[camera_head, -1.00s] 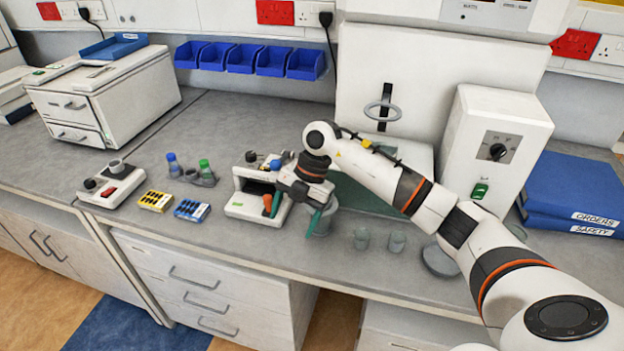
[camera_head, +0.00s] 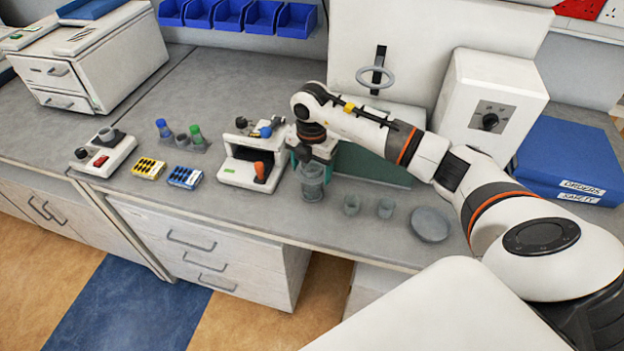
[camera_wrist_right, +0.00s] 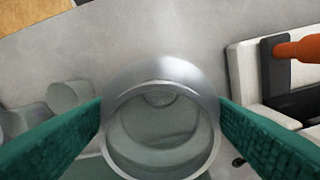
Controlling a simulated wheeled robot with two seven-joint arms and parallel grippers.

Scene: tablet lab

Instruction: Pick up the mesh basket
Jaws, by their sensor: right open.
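The mesh basket (camera_head: 312,191), a small grey, see-through cylinder, stands upright on the bench below my right gripper (camera_head: 312,162) in the head view. In the right wrist view the basket (camera_wrist_right: 163,70) shows from above, with its round rim and its inside visible. The green fingers of my right gripper (camera_wrist_right: 160,108) are open, one on each side of the basket. I cannot tell whether either finger touches it. The upper part of the basket is partly hidden by the gripper in the head view. My left gripper is not in view.
A white device with an orange handle (camera_head: 260,172) stands close left of the basket. Two small grey cups (camera_head: 351,205) and a round grey dish (camera_head: 430,225) are to the right. The bench's front edge is near. A white box with a knob (camera_head: 489,95) stands behind.

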